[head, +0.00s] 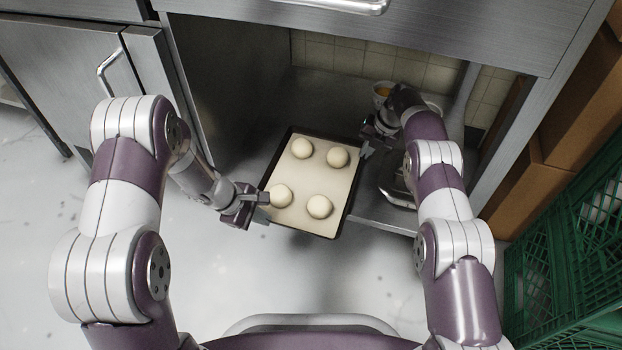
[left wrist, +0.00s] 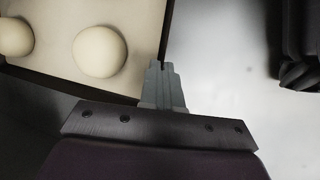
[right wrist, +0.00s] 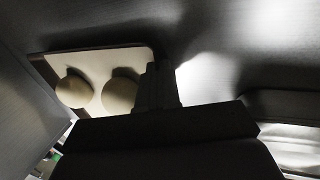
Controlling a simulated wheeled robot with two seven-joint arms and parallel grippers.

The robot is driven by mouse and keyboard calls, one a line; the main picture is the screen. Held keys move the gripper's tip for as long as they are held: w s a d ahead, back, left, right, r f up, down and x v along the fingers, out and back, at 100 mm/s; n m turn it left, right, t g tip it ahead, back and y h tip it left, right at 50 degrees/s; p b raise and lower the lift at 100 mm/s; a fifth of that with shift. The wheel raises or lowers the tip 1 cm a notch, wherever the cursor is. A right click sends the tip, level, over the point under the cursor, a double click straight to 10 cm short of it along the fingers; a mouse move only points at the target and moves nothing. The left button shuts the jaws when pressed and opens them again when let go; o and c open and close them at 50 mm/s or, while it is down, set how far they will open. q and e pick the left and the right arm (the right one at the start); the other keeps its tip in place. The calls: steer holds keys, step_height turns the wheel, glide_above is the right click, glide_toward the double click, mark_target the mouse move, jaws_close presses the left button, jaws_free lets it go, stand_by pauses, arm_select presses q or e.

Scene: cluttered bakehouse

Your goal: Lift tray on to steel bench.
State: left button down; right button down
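The tray (head: 345,212) is dark-rimmed, with a pale liner and several round dough balls. It is at the lower shelf under the steel bench (head: 450,35), its near end out past the shelf's front edge. I cannot tell whether it touches the shelf. My left gripper (head: 264,197) is at its left rim near the front corner; the left wrist view shows the fingers (left wrist: 161,72) closed together at the rim. My right gripper (head: 367,148) is at its right rim; in the dark right wrist view its fingers (right wrist: 159,78) look closed against the tray edge (right wrist: 152,52).
The bench top overhangs the shelf (head: 380,212). A small bowl (head: 382,92) stands at the back of the shelf, near my right wrist. Cardboard boxes (head: 520,185) and green crates (head: 565,245) are at right. A steel cabinet (head: 75,60) is at left. The floor in front is clear.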

stand_by(0.6)
step_height(320, 180, up, 5)
steer(key=p, duration=0.5)
steer(key=shift+r, duration=0.1)
